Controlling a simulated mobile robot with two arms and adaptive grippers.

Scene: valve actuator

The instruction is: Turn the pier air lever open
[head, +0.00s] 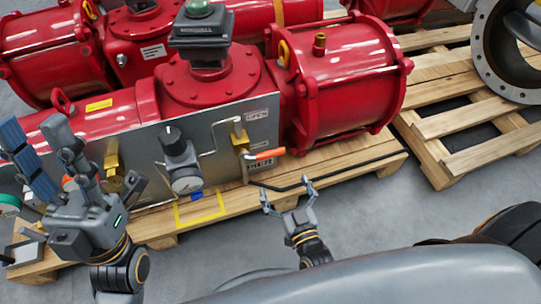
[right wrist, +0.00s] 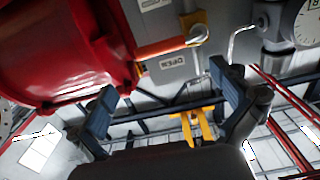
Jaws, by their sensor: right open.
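The air lever has an orange handle (head: 268,154) and sits on the front of a grey panel, beside a brass fitting. The handle points right, roughly level.
The grey panel (head: 226,160) carries a gauge with a black knob (head: 186,184) and thin pipes. A red actuator (head: 345,80) stands behind it on a wooden pallet (head: 340,168). Another pallet (head: 470,125) is at the right. Grey floor is free in front.

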